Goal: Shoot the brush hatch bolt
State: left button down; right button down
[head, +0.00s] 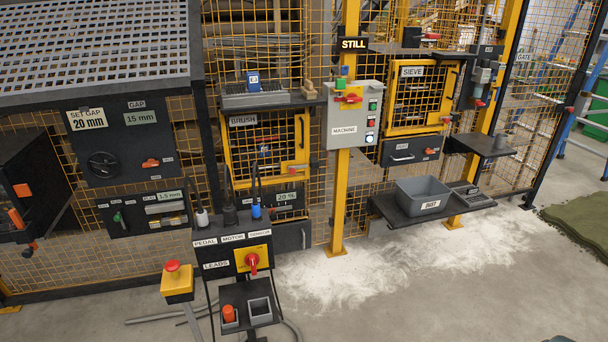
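The brush hatch (228,160) is a yellow-framed mesh door under a BRUSH label (243,121), left of the middle in the head view. It looks closed in its opening. A dark upright handle-like part (301,131) sits on its right side. The bolt is too small to make out clearly, and I cannot tell whether it is shot or drawn. Cables and plugs in front hide part of the hatch's lower edge.
A leads stand (226,262) with a red rotary switch (252,262) and a yellow pedestal with a red button (176,282) stand before the hatch. The MACHINE box (343,131) is right of it. A grey dust bin (421,197) rests on a shelf. Pale dust covers the floor.

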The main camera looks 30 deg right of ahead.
aim_at(291, 169)
jog(key=l+u, duration=0.15)
jog(key=l, duration=0.6)
jog(key=k+l+u, duration=0.1)
jog(key=l, duration=0.6)
jog(key=i+l+u, duration=0.15)
jog(key=i+l, duration=0.3)
jog(key=i+l+u, duration=0.1)
jog(key=i+l, duration=0.35)
jog(key=l, duration=0.15)
jog(key=i+l, duration=0.15)
jog(key=i, duration=0.45)
